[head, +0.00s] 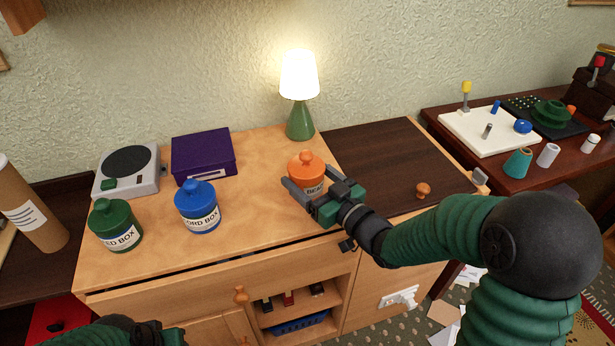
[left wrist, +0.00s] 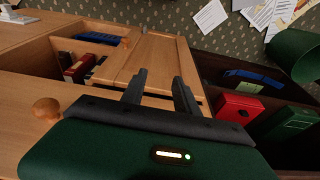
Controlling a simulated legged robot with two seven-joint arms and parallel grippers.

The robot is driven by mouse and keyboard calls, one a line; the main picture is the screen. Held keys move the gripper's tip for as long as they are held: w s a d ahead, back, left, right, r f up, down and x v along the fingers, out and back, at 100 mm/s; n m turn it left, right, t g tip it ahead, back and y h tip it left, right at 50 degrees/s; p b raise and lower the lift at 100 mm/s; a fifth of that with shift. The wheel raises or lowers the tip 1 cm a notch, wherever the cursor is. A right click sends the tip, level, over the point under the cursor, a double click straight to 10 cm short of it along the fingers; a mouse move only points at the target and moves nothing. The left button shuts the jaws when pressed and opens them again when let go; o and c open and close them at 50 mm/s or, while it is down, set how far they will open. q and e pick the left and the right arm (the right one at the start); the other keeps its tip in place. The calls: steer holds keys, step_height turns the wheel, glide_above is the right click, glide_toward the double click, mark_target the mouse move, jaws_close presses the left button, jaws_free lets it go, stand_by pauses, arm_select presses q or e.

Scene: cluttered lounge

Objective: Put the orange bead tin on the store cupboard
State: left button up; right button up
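The orange bead tin (head: 306,166) has a round knobbed lid and a partly hidden label. It is upright at the light wooden top of the cupboard (head: 250,228); whether its base touches the top is hidden. My right gripper (head: 307,184) has its fingers on both sides of the tin, with no clear gap, and appears shut on it. My left gripper (left wrist: 160,88) is open and empty in the left wrist view, its fingers apart in front of the wooden cupboard front. In the head view only part of my left arm shows at the bottom left.
A side table (head: 520,165) holds several small items.

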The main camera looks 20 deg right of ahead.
mark_target(317, 185)
steer(key=shift+o, duration=1)
steer(key=v, duration=0.5)
steer(key=shift+s+d+p, duration=0.1)
steer(key=shift+s+p, duration=0.05)
steer(key=shift+p, duration=0.2)
steer(key=b+v, duration=0.2)
steer(key=b, duration=0.3)
steer(key=f+b+v, duration=0.1)
steer(key=b, duration=0.5)
steer(key=shift+s+d, duration=0.1)
steer(key=shift+s, duration=0.3)
steer(key=shift+s+d+r, duration=0.2)
steer(key=shift+s+r, duration=0.1)
steer(key=shift+s, duration=0.2)
steer(key=shift+s+d+r, duration=0.2)
steer(key=shift+s+r, duration=0.05)
steer(key=shift+s, duration=0.2)
steer(key=shift+s+d, duration=0.15)
steer(key=shift+s, duration=0.2)
arm_select(q)
steer(key=s+x, duration=0.2)
steer(key=x, duration=0.8)
steer(key=shift+s+f, duration=0.15)
steer(key=shift+f, duration=0.1)
steer(key=shift+o, duration=0.4)
